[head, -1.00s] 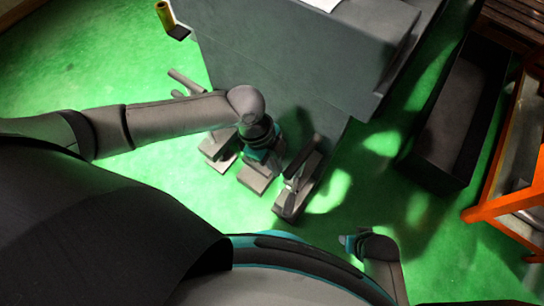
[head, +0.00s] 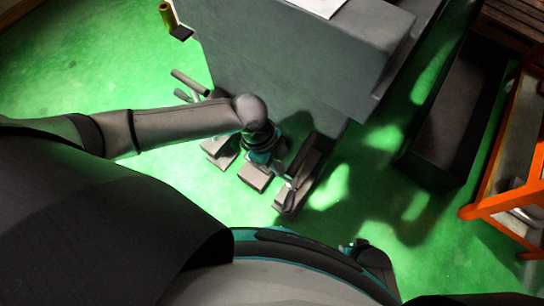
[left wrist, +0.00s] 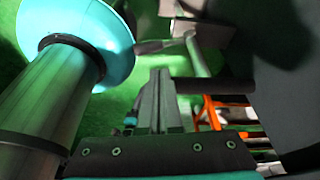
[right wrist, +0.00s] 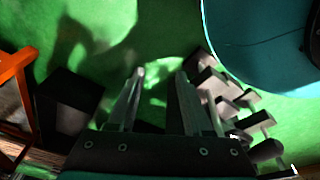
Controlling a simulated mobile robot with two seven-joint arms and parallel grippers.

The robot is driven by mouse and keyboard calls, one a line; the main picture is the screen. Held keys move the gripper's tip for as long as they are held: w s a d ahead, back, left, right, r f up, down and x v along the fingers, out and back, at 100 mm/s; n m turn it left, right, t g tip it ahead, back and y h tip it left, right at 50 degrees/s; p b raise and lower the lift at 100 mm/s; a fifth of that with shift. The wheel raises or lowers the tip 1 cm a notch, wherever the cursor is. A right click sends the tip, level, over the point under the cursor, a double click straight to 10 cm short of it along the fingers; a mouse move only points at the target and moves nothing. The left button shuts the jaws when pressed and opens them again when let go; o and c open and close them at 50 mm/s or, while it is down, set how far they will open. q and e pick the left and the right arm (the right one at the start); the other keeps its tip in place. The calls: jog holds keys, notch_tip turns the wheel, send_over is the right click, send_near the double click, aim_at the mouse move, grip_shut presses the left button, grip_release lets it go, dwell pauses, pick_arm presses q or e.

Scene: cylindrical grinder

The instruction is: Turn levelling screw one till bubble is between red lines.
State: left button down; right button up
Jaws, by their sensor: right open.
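My left gripper (head: 288,182) reaches down among several grey blocks at the foot of the grey machine. In the left wrist view its fingers (left wrist: 160,90) stand close together. A grey rod (left wrist: 212,86) runs right from beside them, and another slanted rod (left wrist: 196,52) lies beyond. I cannot tell which part is levelling screw one, or whether the fingers touch a rod. No bubble or red lines can be made out. My right gripper (right wrist: 158,85) is open and empty over the green floor. It shows only partly in the head view (head: 350,246).
The grey machine (head: 290,60) fills the top middle. Grey blocks (head: 254,176) stand on the green floor along its base. A dark bin (head: 455,120) and an orange-framed rack (head: 500,190) stand at the right. Floor between machine and bin is clear.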

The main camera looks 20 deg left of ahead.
pick_arm(q)
jog(key=shift+r, duration=0.1)
jog(key=p+v, duration=0.6)
jog(key=v, duration=0.9)
jog(key=shift+p, duration=0.3)
pick_arm(e)
jog(key=s+d, duration=0.3)
jog(key=s, duration=0.6)
jog(key=shift+s+f+g, duration=0.15)
jog(key=shift+g, duration=0.15)
